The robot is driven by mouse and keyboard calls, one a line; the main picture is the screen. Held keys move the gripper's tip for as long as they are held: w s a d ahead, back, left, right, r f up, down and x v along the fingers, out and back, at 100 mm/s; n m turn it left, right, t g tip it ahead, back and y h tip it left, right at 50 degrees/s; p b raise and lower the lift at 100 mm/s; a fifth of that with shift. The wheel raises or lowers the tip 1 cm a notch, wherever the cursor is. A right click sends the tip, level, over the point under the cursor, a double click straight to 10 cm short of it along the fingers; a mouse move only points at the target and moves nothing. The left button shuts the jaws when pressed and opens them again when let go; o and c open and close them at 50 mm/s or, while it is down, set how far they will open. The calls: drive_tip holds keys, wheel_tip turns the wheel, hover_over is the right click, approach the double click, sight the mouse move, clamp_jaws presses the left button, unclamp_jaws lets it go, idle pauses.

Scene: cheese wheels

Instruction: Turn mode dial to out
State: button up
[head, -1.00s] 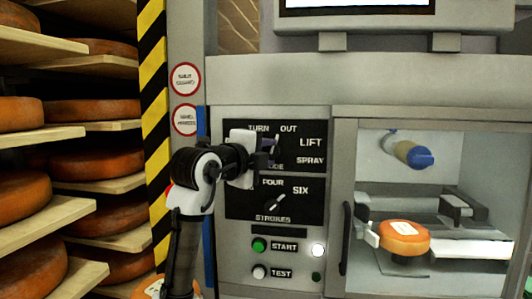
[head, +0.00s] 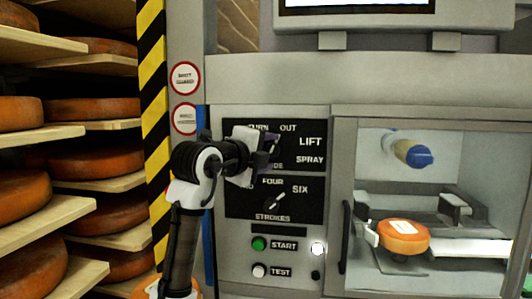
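The mode dial's black panel (head: 312,128) is on the grey machine front, with the labels TURN, OUT, LIFT and SPRAY around its right and upper side. The OUT label (head: 288,128) is clear at the top. My gripper (head: 268,154) is at the panel's middle, in front of where the dial sits. The dial's knob is hidden behind the gripper, so its pointing direction does not show. The fingers point at the panel; I cannot tell whether they are closed on the knob.
Below is the strokes dial (head: 274,201), with FOUR and SIX labels. The START button (head: 259,244) and TEST button (head: 259,270) are lower. At right, a glazed chamber holds a cheese wheel (head: 403,236). Shelves of cheese (head: 92,162) stand at left.

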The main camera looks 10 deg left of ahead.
drive_tip(key=shift+s, duration=0.1)
drive_tip(key=b+v, duration=0.4)
drive_tip(key=v, duration=0.9)
drive_tip(key=shift+s+a, duration=0.2)
drive_tip(key=shift+s, duration=0.1)
drive_tip(key=shift+r, duration=0.15)
